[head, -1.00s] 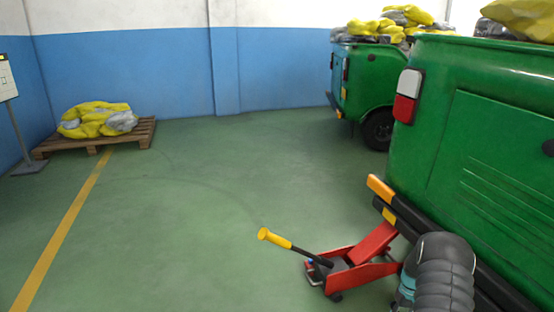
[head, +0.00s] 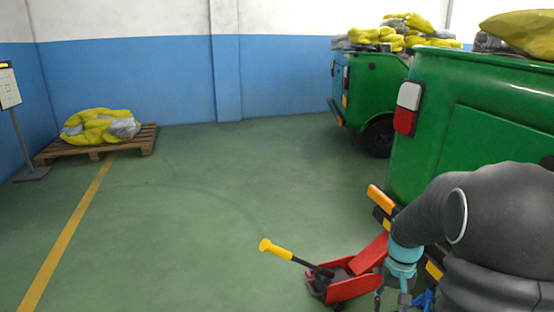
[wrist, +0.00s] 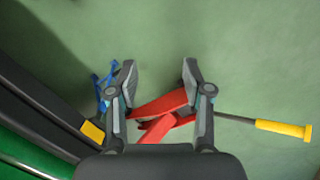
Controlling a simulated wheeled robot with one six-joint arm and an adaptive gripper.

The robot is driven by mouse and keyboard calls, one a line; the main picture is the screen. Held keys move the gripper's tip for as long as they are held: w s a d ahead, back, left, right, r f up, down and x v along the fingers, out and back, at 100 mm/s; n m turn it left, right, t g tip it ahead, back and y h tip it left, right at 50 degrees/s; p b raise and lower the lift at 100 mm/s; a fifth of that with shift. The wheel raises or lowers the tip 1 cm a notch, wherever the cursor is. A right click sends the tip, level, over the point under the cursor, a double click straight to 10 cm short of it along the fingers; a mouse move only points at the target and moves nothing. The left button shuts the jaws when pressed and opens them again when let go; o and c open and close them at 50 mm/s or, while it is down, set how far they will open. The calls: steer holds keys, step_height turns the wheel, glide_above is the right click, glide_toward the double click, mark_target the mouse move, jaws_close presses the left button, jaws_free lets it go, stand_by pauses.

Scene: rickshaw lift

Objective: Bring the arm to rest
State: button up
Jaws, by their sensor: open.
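My gripper (wrist: 158,78) is open and empty in the wrist view, its two fingers apart over the green floor. In the head view only part of it (head: 393,292) shows at the lower right, below my dark arm. The red floor jack (head: 345,285) stands on the floor by the rickshaw's bumper, its yellow-tipped handle (head: 280,250) sloping up to the left. In the wrist view the jack (wrist: 160,122) lies between and behind the fingers, with its handle (wrist: 283,128) to the right. My arm hides part of the jack in the head view.
A green rickshaw (head: 450,110) stands close at the right, another (head: 365,85) behind it. A blue stand-like object (wrist: 103,85) is beside the left finger. A pallet (head: 145,140) with yellow and grey sacks is at the far left. The middle floor is clear.

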steer(key=s+a+r+n+t+p, duration=0.1)
steer(key=s+a+r+t, duration=0.1)
steer(key=s+a+r, duration=0.2)
steer(key=s+a+r+t+p, duration=0.2)
steer(key=s+a+r, duration=0.2)
steer(key=s+r, duration=0.4)
steer(key=s+a+r+n+t+p, duration=0.1)
steer(key=s+a+r+t, duration=0.1)
steer(key=s+a+r, duration=0.2)
steer(key=s+r, duration=0.3)
steer(key=r, duration=0.3)
steer(key=shift+a+n, duration=0.3)
steer(key=shift+a, duration=0.05)
